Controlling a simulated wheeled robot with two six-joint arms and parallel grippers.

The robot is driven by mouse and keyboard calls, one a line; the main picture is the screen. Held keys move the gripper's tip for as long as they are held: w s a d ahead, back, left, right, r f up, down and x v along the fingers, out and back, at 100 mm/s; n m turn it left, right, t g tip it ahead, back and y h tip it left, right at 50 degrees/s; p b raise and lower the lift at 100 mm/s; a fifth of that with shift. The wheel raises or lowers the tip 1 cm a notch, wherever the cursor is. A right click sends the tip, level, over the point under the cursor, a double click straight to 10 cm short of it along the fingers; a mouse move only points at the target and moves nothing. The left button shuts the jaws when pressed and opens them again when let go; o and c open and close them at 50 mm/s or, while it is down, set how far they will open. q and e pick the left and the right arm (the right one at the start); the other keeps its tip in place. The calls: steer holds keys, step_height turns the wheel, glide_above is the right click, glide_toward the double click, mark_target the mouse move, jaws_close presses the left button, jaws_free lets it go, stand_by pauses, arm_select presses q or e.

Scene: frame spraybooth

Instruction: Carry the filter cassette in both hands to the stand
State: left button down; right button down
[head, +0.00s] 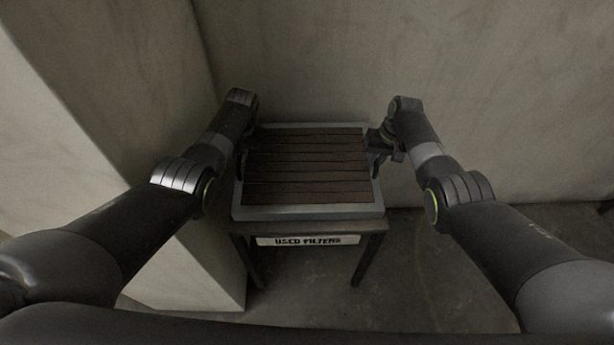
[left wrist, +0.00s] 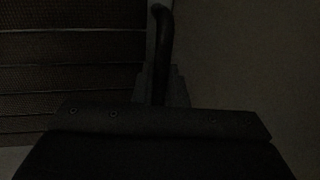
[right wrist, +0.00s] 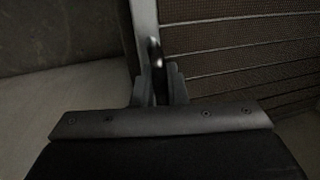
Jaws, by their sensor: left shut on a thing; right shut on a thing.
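The filter cassette (head: 306,166), a grey frame around dark brown pleats, lies level over the stand (head: 310,228), a dark table. I cannot tell whether it rests on the top or hovers just above. My left gripper (head: 240,160) is shut on the cassette's left handle; the dark handle bar (left wrist: 162,50) shows between its jaws in the left wrist view. My right gripper (head: 377,152) is shut on the right handle, whose bar (right wrist: 157,65) shows in the right wrist view. The cassette hides most of the stand's top.
A white sign (head: 308,240) reading "USED FILTERS" is on the stand's front. A pale wall pillar (head: 130,110) stands close to my left arm, and a back wall (head: 330,60) is behind the stand. The concrete floor (head: 440,270) to the right is clear.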

arm_select(q)
steer(key=shift+w+f+b, duration=0.1)
steer(key=shift+f+b, duration=0.55)
steer(key=shift+b, duration=0.05)
arm_select(e)
steer(key=shift+w+f, duration=0.15)
steer(key=shift+f, duration=0.5)
arm_select(q)
steer(key=c, duration=1.7)
jaws_free()
arm_select(e)
steer(key=c, duration=1.7)
jaws_free()
arm_select(q)
steer(key=shift+o, duration=1.2)
steer(key=shift+s+r, duration=0.1)
steer(key=shift+s, duration=0.15)
arm_select(e)
steer(key=shift+o, duration=1.2)
steer(key=shift+s+r, duration=0.1)
steer(key=shift+s, duration=0.2)
arm_select(q)
steer(key=shift+w, duration=0.1)
arm_select(e)
steer(key=shift+w, duration=0.1)
